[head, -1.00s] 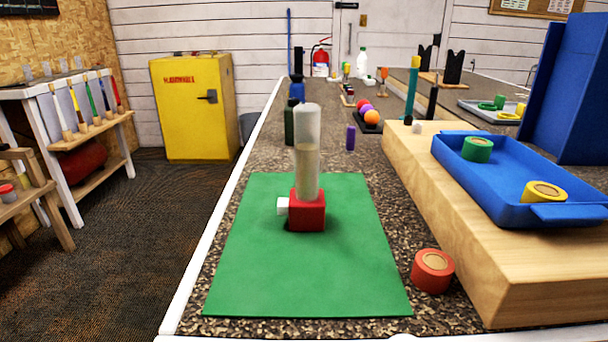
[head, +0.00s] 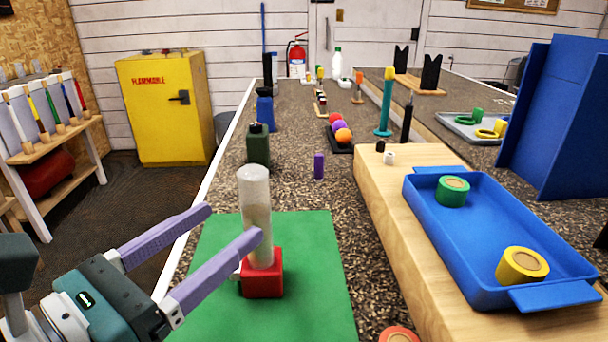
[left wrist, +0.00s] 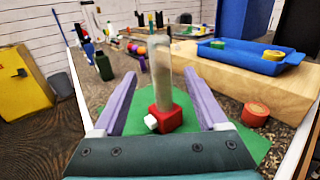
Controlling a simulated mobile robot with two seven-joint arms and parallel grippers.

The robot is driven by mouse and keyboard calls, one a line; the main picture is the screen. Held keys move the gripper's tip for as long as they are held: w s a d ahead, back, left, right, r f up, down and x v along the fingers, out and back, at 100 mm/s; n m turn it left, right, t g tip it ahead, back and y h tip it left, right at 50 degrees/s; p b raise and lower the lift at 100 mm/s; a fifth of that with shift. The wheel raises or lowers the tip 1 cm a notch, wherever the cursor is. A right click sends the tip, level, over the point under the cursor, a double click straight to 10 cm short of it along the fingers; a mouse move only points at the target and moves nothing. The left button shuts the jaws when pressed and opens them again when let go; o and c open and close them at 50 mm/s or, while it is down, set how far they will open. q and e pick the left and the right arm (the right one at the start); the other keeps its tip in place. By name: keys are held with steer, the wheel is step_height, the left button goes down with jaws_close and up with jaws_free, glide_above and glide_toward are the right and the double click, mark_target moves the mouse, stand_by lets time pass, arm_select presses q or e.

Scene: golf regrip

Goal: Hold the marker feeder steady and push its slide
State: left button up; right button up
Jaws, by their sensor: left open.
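The marker feeder has a red block base (head: 262,280) and an upright, clear tube (head: 256,190) with pale contents. It stands on a green mat (head: 315,270). Its white slide (left wrist: 151,122) sticks out from the base's left side in the left wrist view. In the head view, a finger mostly hides the slide. My left gripper (head: 230,225) is open and empty, its purple fingers pointing toward the feeder from the left. In the left wrist view, the feeder's base (left wrist: 166,118) shows between the spread fingers, with no contact clearly visible. My right gripper does not show.
A wooden block (head: 405,240) on the right carries a blue tray (head: 480,240) with green and yellow rolls. A red roll (left wrist: 255,114) lies beside the mat. A purple marker (head: 319,166) and dark green bottle (head: 258,148) stand behind the mat.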

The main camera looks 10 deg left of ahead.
arm_select(q)
steer(key=x, duration=0.9)
steer(key=shift+w+d, duration=0.1)
steer(key=shift+w, duration=0.1)
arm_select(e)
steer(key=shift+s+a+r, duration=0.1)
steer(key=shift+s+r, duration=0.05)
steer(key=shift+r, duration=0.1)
arm_select(q)
steer(key=shift+c, duration=0.2)
jaws_close()
stand_by(1.0)
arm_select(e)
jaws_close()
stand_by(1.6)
